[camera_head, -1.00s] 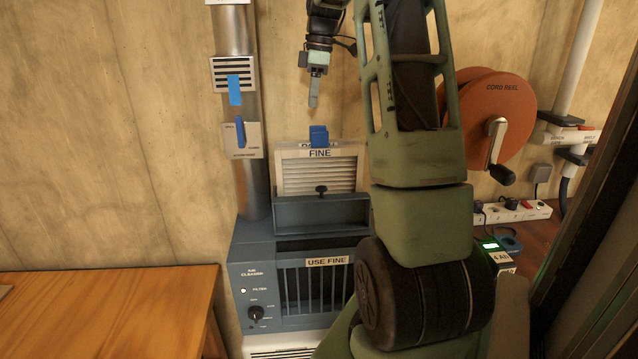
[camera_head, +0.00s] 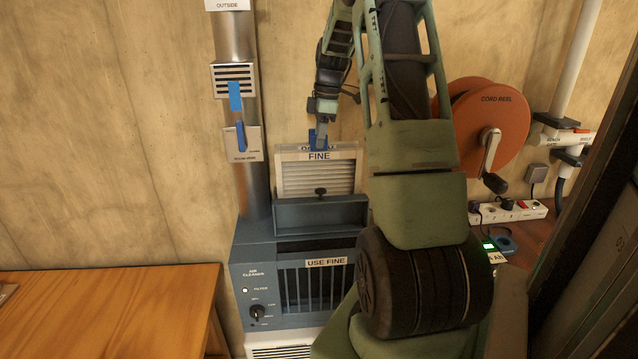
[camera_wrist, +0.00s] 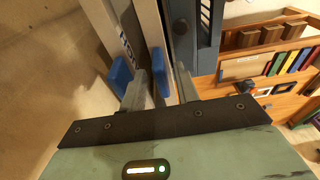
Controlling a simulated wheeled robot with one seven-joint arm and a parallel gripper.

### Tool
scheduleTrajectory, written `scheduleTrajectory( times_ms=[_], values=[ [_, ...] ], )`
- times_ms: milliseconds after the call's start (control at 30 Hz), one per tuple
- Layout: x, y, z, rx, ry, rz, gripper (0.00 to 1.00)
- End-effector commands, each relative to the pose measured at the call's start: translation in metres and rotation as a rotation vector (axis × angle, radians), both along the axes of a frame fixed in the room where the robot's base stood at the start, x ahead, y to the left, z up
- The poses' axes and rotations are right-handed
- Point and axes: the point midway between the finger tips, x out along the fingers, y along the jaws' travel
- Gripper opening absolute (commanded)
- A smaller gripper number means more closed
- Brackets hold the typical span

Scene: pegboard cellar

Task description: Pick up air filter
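The air filter labelled FINE (camera_head: 319,180) stands upright in the rack on top of the blue-grey air cleaner (camera_head: 253,238). Another labelled panel edge shows just behind it, its label mostly hidden. In the wrist view, two blue tabs stick up side by side, a left tab (camera_wrist: 120,73) nearer the wall and a right tab (camera_wrist: 158,70). My gripper (camera_head: 322,147) is down at the tabs. In the wrist view my gripper (camera_wrist: 162,88) is open, its fingers on either side of the right tab with a gap visible. The left tab is outside the left finger.
A USE FINE label (camera_head: 327,262) marks the cleaner's front slot. A metal duct (camera_head: 236,45) with blue-handled vents rises at left. A wooden table (camera_head: 110,300) is at lower left. An orange cord reel (camera_head: 495,115) and power strip (camera_head: 510,212) are right of my arm.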

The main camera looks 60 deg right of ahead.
Motion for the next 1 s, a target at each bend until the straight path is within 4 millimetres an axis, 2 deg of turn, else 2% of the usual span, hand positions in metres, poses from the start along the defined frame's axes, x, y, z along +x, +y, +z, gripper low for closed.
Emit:
scheduleTrajectory(
  times_ms=[333, 633, 667, 700, 767, 1000],
  values=[
    [0.002, 0.005, -0.043, 0.003, 0.002, 0.001, 0.31],
    [0.003, 0.005, -0.050, 0.001, 0.001, 0.000, 0.31],
    [0.003, 0.005, -0.050, 0.001, 0.001, 0.000, 0.25],
    [0.003, 0.005, -0.050, 0.001, 0.001, 0.000, 0.14],
    [0.003, 0.005, -0.050, 0.001, 0.001, 0.000, 0.00],
    [0.003, 0.005, -0.050, 0.001, 0.001, 0.000, 0.00]
  ],
)
